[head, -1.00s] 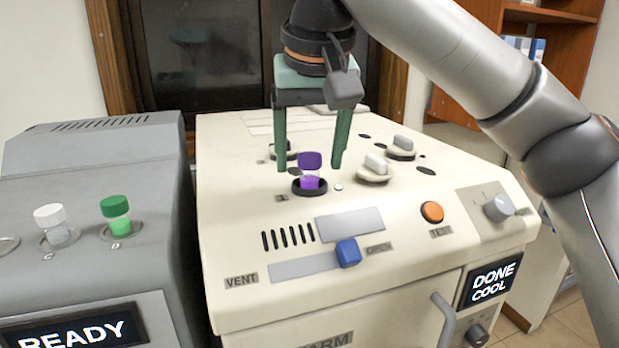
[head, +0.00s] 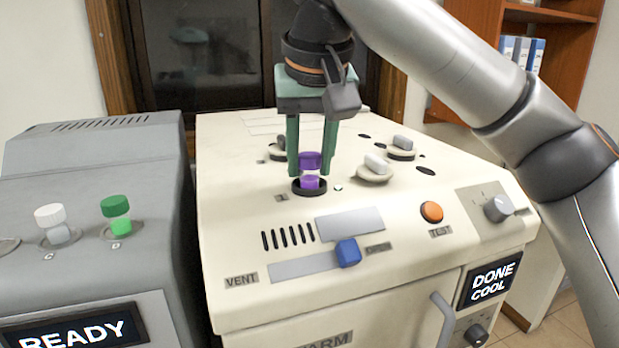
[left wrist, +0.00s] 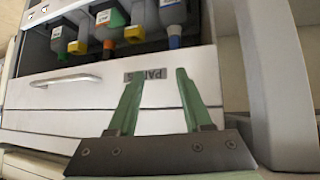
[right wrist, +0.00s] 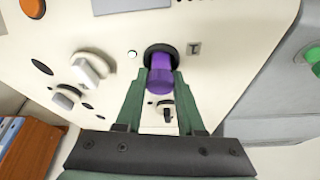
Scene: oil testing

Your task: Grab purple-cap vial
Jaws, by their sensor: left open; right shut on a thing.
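The purple-cap vial (head: 310,165) holds purple liquid and stands upright in a dark round socket (head: 296,187) on top of the cream machine. My right gripper (head: 309,170) reaches down from above, its green fingers shut on the vial at the cap. In the right wrist view the purple cap (right wrist: 160,80) is between the two fingertips, and the vial's base is at the socket. My left gripper (left wrist: 155,75) is out of the head view.
The cream machine (head: 230,290) has knobs, a blue slider (head: 348,253), an orange button (head: 431,212) and a "DONE COOL" display. A grey machine (head: 90,270) at left holds white-cap (head: 52,222) and green-cap (head: 117,214) vials.

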